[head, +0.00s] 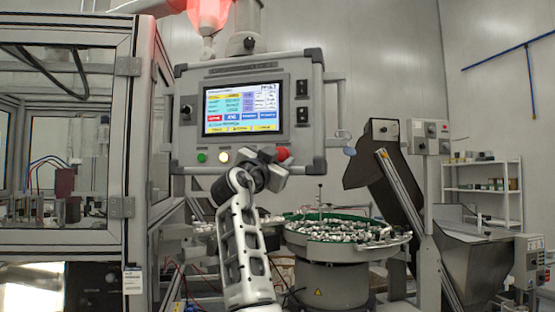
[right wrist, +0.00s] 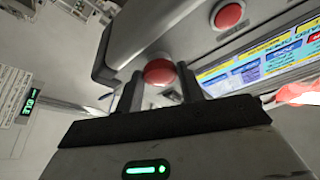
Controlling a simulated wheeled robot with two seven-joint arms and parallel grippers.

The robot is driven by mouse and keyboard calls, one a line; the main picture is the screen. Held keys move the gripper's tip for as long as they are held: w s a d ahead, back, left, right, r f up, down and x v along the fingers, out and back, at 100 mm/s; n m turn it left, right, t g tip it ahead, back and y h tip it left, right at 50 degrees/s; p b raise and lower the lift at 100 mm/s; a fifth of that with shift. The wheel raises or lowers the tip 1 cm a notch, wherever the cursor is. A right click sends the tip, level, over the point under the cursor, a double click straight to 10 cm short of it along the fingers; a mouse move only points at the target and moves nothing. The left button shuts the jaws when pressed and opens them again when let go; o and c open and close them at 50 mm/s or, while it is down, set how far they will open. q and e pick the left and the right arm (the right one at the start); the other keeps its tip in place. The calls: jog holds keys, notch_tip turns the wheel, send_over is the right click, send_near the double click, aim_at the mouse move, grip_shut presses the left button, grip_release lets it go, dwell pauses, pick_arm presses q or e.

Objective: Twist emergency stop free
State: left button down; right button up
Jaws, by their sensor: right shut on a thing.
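The emergency stop is a red mushroom button (head: 284,154) at the lower right corner of the grey control panel (head: 312,140). My right gripper (head: 277,161) reaches up to it from below and partly covers it. In the right wrist view the red button (right wrist: 160,71) sits between the two dark fingers of my right gripper (right wrist: 162,84), which is shut on it. The picture does not show whether the button is pressed in or out. My left gripper is not in view.
The panel has a lit screen (head: 243,109), a green button (head: 201,157) and a white button (head: 224,156). Another red button (right wrist: 229,15) shows in the right wrist view. A bowl feeder (head: 337,268) stands below right; a framed glass enclosure (head: 120,115) stands left.

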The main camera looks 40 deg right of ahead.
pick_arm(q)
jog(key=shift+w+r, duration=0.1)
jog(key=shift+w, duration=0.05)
pick_arm(e)
jog(key=shift+r, duration=0.1)
jog(key=o, duration=1)
pick_arm(q)
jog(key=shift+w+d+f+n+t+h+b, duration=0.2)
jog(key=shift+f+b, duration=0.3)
jog(key=shift+b, duration=0.8)
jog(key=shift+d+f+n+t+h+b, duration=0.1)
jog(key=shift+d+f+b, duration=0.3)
jog(key=shift+b, duration=0.9)
pick_arm(e)
jog(key=v, duration=1.6)
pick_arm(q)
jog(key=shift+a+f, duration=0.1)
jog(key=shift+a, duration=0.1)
pick_arm(e)
jog(key=shift+w+d, duration=0.1)
jog(key=shift+w, duration=0.05)
